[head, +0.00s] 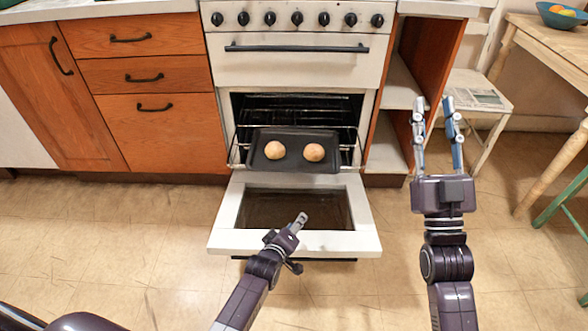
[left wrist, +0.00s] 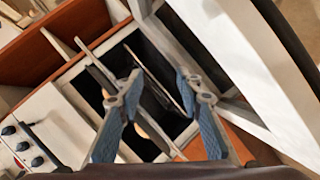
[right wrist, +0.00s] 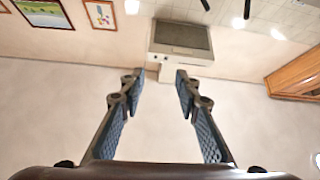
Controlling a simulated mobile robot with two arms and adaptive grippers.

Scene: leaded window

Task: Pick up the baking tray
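The black baking tray (head: 292,166) carries two round buns (head: 275,150) (head: 314,152). It rests on a wire rack pulled partly out of the open oven (head: 297,107). My left gripper (head: 302,218) is over the lowered oven door, in front of the tray and apart from it; in the left wrist view (left wrist: 158,74) its fingers are spread and empty. My right gripper (head: 434,100) is raised to the right of the oven, fingers open; the right wrist view (right wrist: 159,73) shows nothing between them.
The oven door (head: 226,212) hangs down flat in front of the oven. Wooden drawers (head: 158,117) stand left of it, open shelves (head: 397,85) right. A white chair (head: 478,93) with a newspaper and a wooden table (head: 550,45) are at the right. The front floor is clear.

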